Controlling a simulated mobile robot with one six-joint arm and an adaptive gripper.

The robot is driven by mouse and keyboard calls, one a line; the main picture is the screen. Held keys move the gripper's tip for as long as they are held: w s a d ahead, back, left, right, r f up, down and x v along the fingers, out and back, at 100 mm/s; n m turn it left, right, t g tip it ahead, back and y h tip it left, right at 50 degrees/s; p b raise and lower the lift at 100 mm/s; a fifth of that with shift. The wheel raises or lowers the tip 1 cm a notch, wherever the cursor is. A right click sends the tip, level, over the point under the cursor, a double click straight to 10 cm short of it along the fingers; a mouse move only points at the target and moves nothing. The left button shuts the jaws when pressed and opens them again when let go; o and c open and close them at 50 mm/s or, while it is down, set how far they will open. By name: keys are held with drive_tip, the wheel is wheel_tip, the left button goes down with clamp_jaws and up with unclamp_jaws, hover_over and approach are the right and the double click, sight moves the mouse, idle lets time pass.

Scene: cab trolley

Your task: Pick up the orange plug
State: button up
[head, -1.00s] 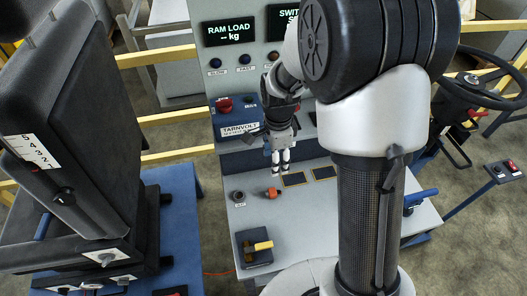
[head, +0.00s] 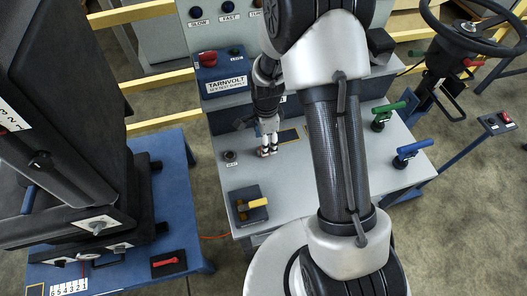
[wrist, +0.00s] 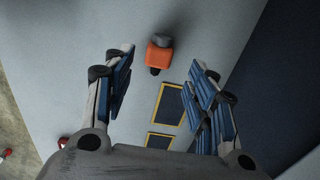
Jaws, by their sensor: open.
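The orange plug (wrist: 159,57) shows in the wrist view on the pale grey tabletop, with a grey end at the top and a dark end at the bottom. My gripper (wrist: 164,60) is open, and its blue-padded fingers stand left and right of the plug in that picture. No contact with the plug shows. In the head view my gripper (head: 267,153) points down close above the bench, and it largely hides the plug there.
Dark yellow-edged pads (wrist: 168,103) lie beside the plug. On the bench (head: 305,195) are a black round fitting (head: 230,157) and a black box with a yellow handle (head: 248,206). Green (head: 387,108) and blue (head: 414,148) levers stand right. The blue TARNVOLT unit (head: 222,75) stands behind.

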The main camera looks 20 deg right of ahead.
wheel_tip(320, 180, down, 5)
drive_tip(key=shift+s+d+r+b, duration=0.1)
drive_tip(key=shift+r+b, duration=0.1)
drive_tip(key=shift+b, duration=0.6)
drive_tip(key=shift+r, duration=0.1)
drive_tip(key=shift+c, duration=0.6)
drive_tip(key=c, duration=1)
drive_tip(key=shift+r, duration=0.1)
wheel_tip(320, 180, up, 20)
drive_tip(key=p, duration=0.6)
